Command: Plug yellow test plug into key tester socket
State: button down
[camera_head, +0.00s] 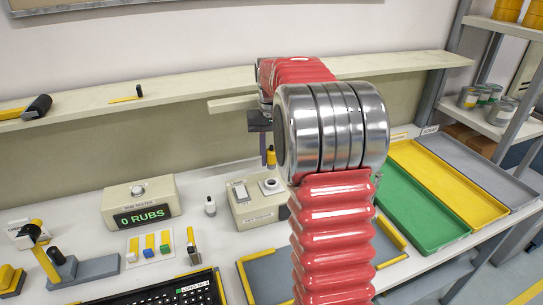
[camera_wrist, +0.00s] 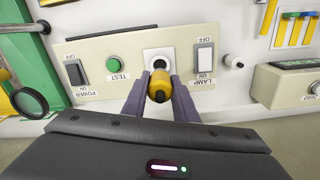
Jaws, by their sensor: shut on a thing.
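The yellow test plug (camera_head: 271,158) is upright between the fingers of my gripper (camera_head: 267,150), which is shut on it. In the head view the plug hangs a little above the socket (camera_head: 271,185) on the key tester box (camera_head: 258,209), with a visible gap. In the wrist view, my gripper (camera_wrist: 159,88) grips the yellow plug (camera_wrist: 161,86) by its sides, dark end toward the camera. The white socket plate (camera_wrist: 158,56) with its dark hole shows just beyond the plug. The plug's lower tip is hidden in the wrist view.
The tester panel has a lamp switch (camera_wrist: 203,55), a green test button (camera_wrist: 113,64) and a power switch (camera_wrist: 75,72). A rub tester (camera_head: 140,203) reading "0 RUBS" stands left, with a small white bottle (camera_head: 210,206) between. Green (camera_head: 420,200) and yellow trays lie right.

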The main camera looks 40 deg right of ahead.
aim_at(271, 169)
jog(key=shift+f, duration=2.5)
jog(key=shift+f, duration=0.9)
dwell(0.9)
